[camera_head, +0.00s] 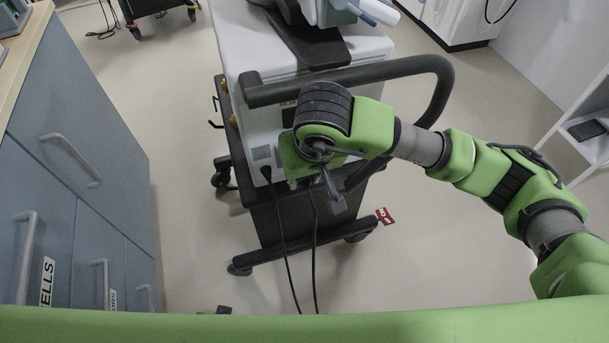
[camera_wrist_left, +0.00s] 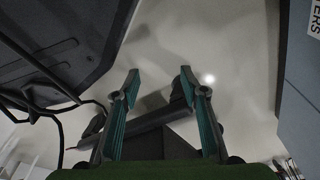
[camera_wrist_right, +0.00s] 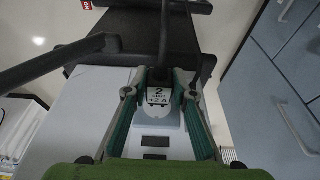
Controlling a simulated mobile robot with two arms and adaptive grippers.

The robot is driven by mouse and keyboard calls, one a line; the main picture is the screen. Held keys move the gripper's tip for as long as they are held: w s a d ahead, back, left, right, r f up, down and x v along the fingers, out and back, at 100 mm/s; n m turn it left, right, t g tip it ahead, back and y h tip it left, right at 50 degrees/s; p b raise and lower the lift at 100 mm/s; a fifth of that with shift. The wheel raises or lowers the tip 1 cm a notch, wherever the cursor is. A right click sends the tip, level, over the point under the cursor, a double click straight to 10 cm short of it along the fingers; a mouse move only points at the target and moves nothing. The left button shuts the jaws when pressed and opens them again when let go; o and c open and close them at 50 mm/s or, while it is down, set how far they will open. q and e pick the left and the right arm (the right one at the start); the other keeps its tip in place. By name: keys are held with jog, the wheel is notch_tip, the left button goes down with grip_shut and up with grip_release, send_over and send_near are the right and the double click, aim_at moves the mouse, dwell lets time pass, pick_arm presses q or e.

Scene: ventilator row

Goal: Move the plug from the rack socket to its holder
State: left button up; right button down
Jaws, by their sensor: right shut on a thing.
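My right gripper (camera_head: 325,188) is at the socket end of the ventilator cart (camera_head: 377,48), below its dark handle. In the right wrist view it (camera_wrist_right: 165,84) is shut on a dark plug (camera_wrist_right: 161,73) whose black cable runs up the picture, in front of a white label with a "2". Whether the plug is seated or clear of the socket cannot be told. A second black plug (camera_head: 266,173) sits in the cart's panel, left of my gripper, its cable hanging down. My left gripper (camera_wrist_left: 161,88) is open and empty over the floor. I cannot make out the plug's holder.
The cart's dark handle bar (camera_head: 417,66) loops around my right wrist. Two cables (camera_head: 314,245) hang to the floor. A grey-blue drawer cabinet (camera_head: 85,190) stands at the left and a white shelf (camera_head: 566,135) at the right. Open floor lies between cabinet and cart.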

pick_arm(q)
jog(key=shift+w+d+r, duration=0.1)
jog(key=shift+w+r, duration=0.35)
jog(key=shift+r, duration=0.3)
pick_arm(e)
jog(key=shift+w, duration=0.1)
pick_arm(q)
jog(key=shift+s+f+b, duration=0.2)
jog(key=shift+b, duration=0.1)
pick_arm(e)
jog(key=shift+w, duration=0.1)
pick_arm(q)
jog(key=shift+r, duration=0.1)
pick_arm(e)
jog(key=shift+w+a, duration=0.1)
jog(key=shift+w, duration=0.15)
pick_arm(q)
jog(key=shift+w+r, duration=0.45)
pick_arm(e)
jog(key=shift+w, duration=0.1)
pick_arm(q)
jog(key=shift+r+b, duration=0.3)
jog(key=shift+r, duration=0.1)
pick_arm(e)
jog(key=shift+w+a, duration=0.1)
jog(key=shift+w, duration=0.1)
pick_arm(q)
jog(key=shift+w+r, duration=0.1)
pick_arm(e)
jog(key=shift+w, duration=0.1)
